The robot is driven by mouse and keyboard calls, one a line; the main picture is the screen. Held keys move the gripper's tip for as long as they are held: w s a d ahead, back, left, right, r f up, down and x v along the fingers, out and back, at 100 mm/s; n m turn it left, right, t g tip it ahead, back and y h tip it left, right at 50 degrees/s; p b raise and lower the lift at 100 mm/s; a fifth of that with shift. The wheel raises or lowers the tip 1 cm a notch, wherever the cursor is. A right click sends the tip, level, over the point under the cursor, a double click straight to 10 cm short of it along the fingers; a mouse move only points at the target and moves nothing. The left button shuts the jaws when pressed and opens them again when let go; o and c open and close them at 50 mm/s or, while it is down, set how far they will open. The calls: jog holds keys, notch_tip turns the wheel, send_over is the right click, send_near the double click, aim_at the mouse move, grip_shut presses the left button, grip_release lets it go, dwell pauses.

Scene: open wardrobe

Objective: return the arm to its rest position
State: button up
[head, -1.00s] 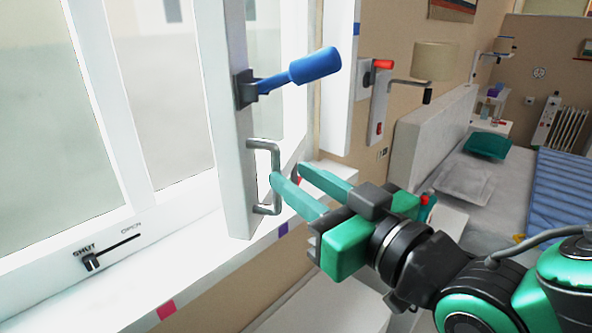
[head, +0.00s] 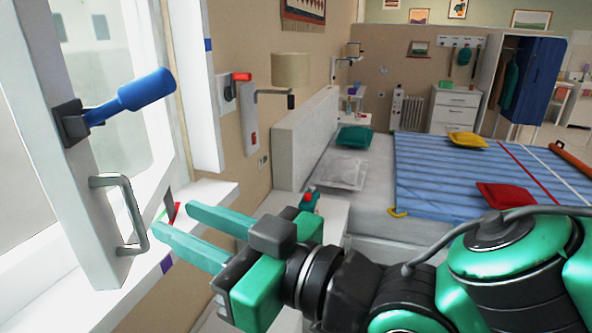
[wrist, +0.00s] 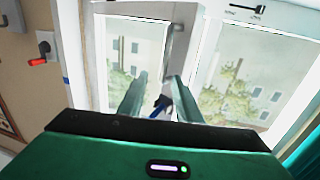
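My gripper (head: 172,232) is green with two teal fingers, which stand apart with nothing between them. In the head view it is in front of the window, just right of the silver pull handle (head: 137,214) on the window frame and clear of it. A blue lever (head: 146,92) sits above the handle on the same frame. In the wrist view my gripper's fingers (wrist: 151,97) point toward the window, with the blue lever (wrist: 183,103) partly visible beyond them.
The white sill (head: 205,192) runs below the window. A wall panel with a red switch (head: 241,77) and a lamp (head: 290,70) are on the wall. A bed with a striped blue cover (head: 440,180) and a wardrobe (head: 530,80) stand to the right. Open room lies above my arm.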

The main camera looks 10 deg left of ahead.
jog(key=w+d+f+m+t+h, duration=0.25)
jog(key=w+d+f+h, duration=0.2)
jog(key=w+d, duration=0.4)
jog(key=w+d+f+m+h, duration=0.25)
jog(key=w+d+f, duration=0.2)
jog(key=d, duration=0.45)
jog(key=w+d+f+m+t+h, duration=0.1)
jog(key=w+d+f+m+h, duration=0.15)
jog(key=w+d+h, duration=0.4)
jog(key=w+d+f+m, duration=0.2)
jog(key=w+d+f, duration=0.15)
jog(key=d, duration=0.65)
jog(key=s+d+f+m+g+h, duration=0.2)
jog(key=s+d+m, duration=0.15)
jog(key=d, duration=0.65)
jog(key=s+d+f+m+g+h, duration=0.25)
jog(key=s+d, duration=0.25)
jog(key=d, duration=0.5)
jog(key=s+d+f+m+g, duration=0.1)
jog(key=s+d+m+g, duration=0.2)
jog(key=s, duration=1.1)
jog(key=d+m, duration=0.3)
jog(key=d, duration=0.1)
jog(key=shift+g+y, duration=0.4)
jog(key=shift+s+f, duration=0.1)
